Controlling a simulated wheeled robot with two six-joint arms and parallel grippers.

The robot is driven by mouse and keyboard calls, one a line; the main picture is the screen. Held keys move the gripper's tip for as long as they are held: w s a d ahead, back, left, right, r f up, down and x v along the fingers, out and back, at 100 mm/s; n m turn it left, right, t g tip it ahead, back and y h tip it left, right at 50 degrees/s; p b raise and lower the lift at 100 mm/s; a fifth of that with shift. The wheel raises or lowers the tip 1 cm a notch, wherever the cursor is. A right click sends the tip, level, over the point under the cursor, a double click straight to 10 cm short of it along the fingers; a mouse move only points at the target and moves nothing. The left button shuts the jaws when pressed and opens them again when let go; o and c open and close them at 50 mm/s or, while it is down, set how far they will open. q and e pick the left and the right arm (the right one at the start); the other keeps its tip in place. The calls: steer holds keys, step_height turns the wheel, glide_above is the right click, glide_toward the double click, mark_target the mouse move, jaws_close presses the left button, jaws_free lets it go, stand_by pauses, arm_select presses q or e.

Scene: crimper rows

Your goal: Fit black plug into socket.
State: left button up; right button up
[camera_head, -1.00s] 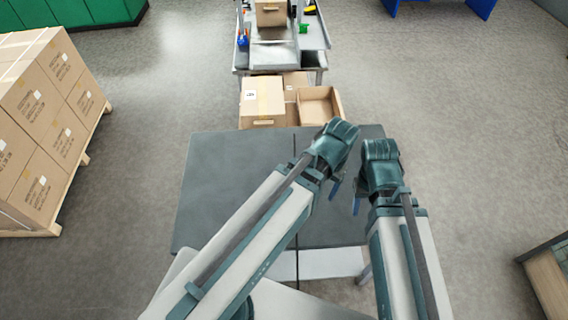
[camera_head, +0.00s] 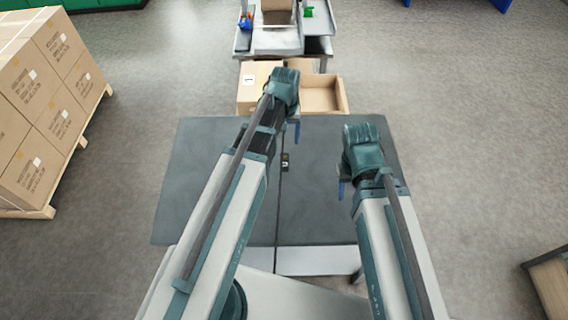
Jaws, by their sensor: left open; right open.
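A small black item (camera_head: 285,162) with a light spot lies on the dark grey table (camera_head: 205,190), on a thin dark line that runs front to back. It is too small to tell whether it is the plug or the socket. No other plug or socket shows clearly. My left gripper (camera_head: 293,123) is open over the table's back edge, beyond the small item; its wrist hides much of it. My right gripper (camera_head: 344,182) is open over the right part of the table, to the right of the item. I see nothing held in either gripper.
Behind the table stand a closed carton (camera_head: 256,85) and an open carton (camera_head: 323,95). Farther back is a metal workbench (camera_head: 275,42). Stacked cartons (camera_head: 45,110) stand on a pallet at the left. The left part of the table is bare.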

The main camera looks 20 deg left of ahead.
arm_select(q)
steer(key=shift+f+b, duration=4.3)
arm_select(e)
glide_above(341, 219)
steer(key=shift+a+f, duration=0.2)
steer(key=shift+f, duration=4.1)
arm_select(q)
step_height(341, 219, down, 5)
steer(key=b, duration=0.5)
steer(key=shift+a+f, duration=0.1)
steer(key=shift+f, duration=0.05)
arm_select(e)
step_height(341, 219, down, 5)
steer(key=shift+f, duration=0.15)
arm_select(q)
steer(key=shift+c, duration=0.2)
jaws_close()
